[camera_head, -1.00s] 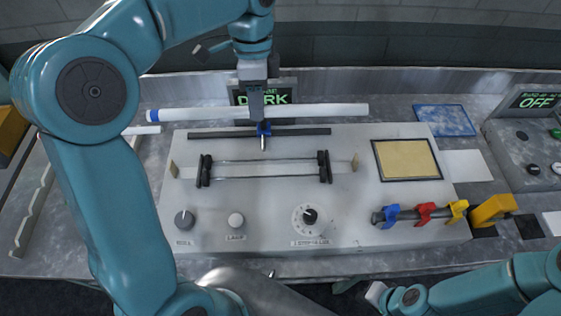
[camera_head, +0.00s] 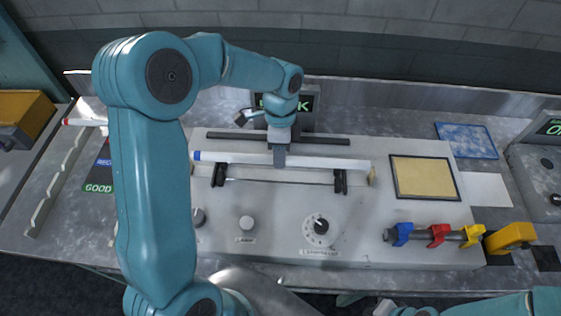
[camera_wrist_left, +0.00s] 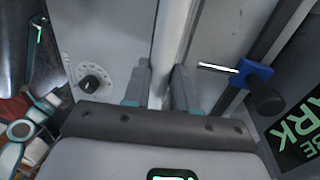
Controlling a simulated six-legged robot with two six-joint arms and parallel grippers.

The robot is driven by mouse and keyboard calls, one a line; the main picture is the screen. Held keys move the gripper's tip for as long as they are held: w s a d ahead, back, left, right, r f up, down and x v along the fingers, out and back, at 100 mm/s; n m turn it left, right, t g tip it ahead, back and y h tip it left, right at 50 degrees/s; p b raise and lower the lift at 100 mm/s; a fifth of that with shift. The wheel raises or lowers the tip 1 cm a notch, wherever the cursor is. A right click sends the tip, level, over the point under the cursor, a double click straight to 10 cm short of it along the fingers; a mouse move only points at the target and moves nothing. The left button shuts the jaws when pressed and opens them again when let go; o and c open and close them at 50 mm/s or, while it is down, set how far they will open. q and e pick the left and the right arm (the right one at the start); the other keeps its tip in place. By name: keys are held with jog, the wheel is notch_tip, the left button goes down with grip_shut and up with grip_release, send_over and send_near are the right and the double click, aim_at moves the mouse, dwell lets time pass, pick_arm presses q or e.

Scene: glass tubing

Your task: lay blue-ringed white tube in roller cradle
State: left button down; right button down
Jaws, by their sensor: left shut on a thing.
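The white tube with a blue ring at its left end (camera_head: 235,157) lies level from left to right across the back of the roller cradle (camera_head: 341,182) in the head view. It covers the tops of the cradle's black end brackets; I cannot tell whether it touches the rollers. My left gripper (camera_head: 280,160) is shut on the tube near its middle, from above. In the left wrist view the tube (camera_wrist_left: 172,45) runs between the two fingers (camera_wrist_left: 160,88). My right arm shows at the bottom right of the head view; its gripper's jaws cannot be made out.
A dark bar (camera_head: 325,140) lies behind the tube. A blue clip with a burner-like tip (camera_wrist_left: 252,74) is close by in the wrist view. A dial (camera_head: 319,228) and knob (camera_head: 246,223) are in front. A red-ended tube (camera_head: 84,122) lies far left.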

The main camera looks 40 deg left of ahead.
pick_arm(q)
notch_tip(320, 180, down, 4)
jog(key=b, duration=0.2)
jog(key=shift+a+f+b, duration=0.15)
jog(key=shift+b, duration=0.15)
jog(key=shift+r, duration=0.2)
jog(key=shift+f, duration=0.2)
jog(key=c, duration=0.9)
grip_release()
notch_tip(320, 180, up, 12)
jog(key=w+a+p, duration=0.1)
jog(key=w+p, duration=0.1)
jog(key=p, duration=0.1)
